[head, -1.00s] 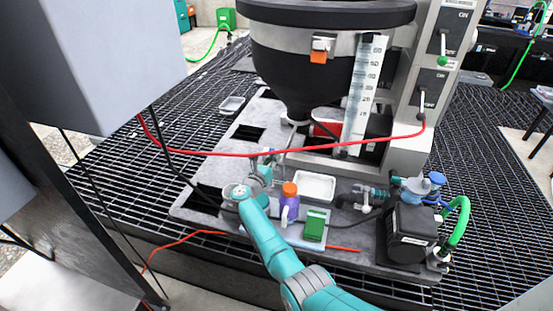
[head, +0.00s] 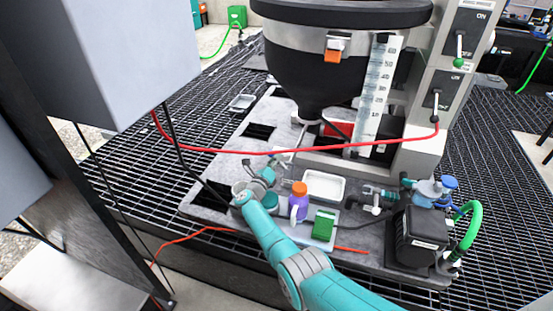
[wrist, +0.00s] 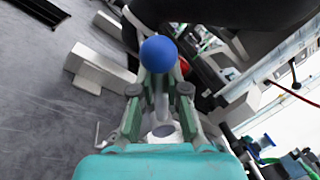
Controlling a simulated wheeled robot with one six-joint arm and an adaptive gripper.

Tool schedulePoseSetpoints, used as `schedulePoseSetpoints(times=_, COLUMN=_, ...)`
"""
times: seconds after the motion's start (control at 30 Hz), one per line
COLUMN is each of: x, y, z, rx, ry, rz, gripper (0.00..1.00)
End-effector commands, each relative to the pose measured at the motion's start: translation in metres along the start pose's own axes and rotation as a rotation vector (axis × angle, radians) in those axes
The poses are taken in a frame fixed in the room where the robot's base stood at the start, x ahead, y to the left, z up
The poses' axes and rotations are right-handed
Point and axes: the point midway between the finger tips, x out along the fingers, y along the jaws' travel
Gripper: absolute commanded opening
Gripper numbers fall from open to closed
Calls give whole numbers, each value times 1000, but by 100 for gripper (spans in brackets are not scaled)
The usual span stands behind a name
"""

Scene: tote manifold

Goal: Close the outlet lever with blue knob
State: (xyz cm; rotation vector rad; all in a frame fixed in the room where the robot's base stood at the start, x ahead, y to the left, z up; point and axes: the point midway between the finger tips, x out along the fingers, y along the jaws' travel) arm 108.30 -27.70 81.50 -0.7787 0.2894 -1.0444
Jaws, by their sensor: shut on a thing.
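The blue knob (wrist: 159,54) is a round ball in the wrist view, between the tips of my gripper (wrist: 157,72). My gripper is shut on it. The lever's stem is mostly hidden behind the knob and fingers. In the head view my gripper (head: 270,172) is at the grey base plate, left of the purple bottle and below the black hopper (head: 320,85). The blue knob cannot be made out in that view.
A purple bottle (head: 299,202) with an orange cap, a white tray (head: 324,186) and a green block (head: 323,225) stand right of my gripper. A red cable (head: 300,150) crosses above it. A black box (head: 416,236) and green hose (head: 470,232) are at the right.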

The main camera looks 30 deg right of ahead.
Motion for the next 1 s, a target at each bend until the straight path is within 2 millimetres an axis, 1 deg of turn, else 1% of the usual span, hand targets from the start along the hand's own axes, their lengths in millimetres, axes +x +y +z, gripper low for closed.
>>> schedulePoseSetpoints(times=0.37, x=0, y=0, z=0, rx=-2, ry=-1, rz=1, gripper=0)
schedulePoseSetpoints(times=0.4, x=0, y=0, z=0, rx=-2, ry=-1, rz=1, gripper=24)
schedulePoseSetpoints(times=0.47, x=0, y=0, z=0, rx=-2, ry=-1, rz=1, gripper=39)
schedulePoseSetpoints(times=0.5, x=0, y=0, z=0, rx=-2, ry=-1, rz=1, gripper=40)
schedulePoseSetpoints(times=0.83, x=-2, y=0, z=0, rx=-2, ry=-1, rz=1, gripper=40)
schedulePoseSetpoints(times=1.0, x=-17, y=1, z=0, rx=-1, ry=-1, rz=2, gripper=40)
